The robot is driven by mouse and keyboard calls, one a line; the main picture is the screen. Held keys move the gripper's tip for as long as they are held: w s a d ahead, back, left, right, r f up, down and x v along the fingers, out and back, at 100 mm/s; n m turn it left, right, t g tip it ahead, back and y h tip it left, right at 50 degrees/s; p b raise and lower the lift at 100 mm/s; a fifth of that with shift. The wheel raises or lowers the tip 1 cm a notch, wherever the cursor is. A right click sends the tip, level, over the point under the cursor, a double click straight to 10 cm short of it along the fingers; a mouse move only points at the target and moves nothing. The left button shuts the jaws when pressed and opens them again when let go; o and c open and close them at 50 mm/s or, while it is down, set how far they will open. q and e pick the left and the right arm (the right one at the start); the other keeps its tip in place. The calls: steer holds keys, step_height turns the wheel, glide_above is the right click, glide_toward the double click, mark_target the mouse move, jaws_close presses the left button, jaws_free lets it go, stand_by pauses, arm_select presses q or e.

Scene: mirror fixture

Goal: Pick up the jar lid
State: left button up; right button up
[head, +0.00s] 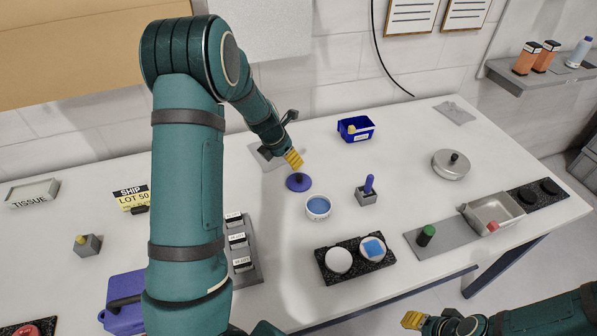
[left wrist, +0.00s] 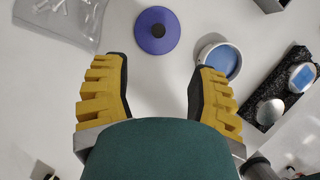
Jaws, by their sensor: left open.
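The jar lid (head: 299,183) is a round blue-purple disc with a dark knob, lying on the white table. It also shows in the left wrist view (left wrist: 157,30), top middle, beyond the fingertips and between their lines. My left gripper (head: 293,159) has yellow ridged fingers and is just behind the lid in the head view, apart from it. In the left wrist view my left gripper (left wrist: 158,72) is open with nothing between its fingers. A white jar (head: 318,207) with a blue inside stands close beside the lid. My right gripper (head: 412,320) is at the bottom edge; its opening is unclear.
A grey block with a blue peg (head: 368,190) stands right of the jar. A black tray (head: 330,275) with two round white items is in front. A blue bin (head: 355,129) is behind. A clear bag (left wrist: 60,20) lies left of the lid in the wrist view.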

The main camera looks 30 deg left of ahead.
mark_target(299, 176)
arm_select(q)
steer(key=b+x, duration=0.1)
steer(key=x, duration=0.7)
steer(key=shift+w+f, duration=0.1)
steer(key=shift+f, duration=0.1)
steer(key=x, duration=0.5)
steer(key=shift+a+f, duration=0.1)
steer(key=shift+a, duration=0.1)
steer(key=shift+c, duration=0.4)
jaws_close()
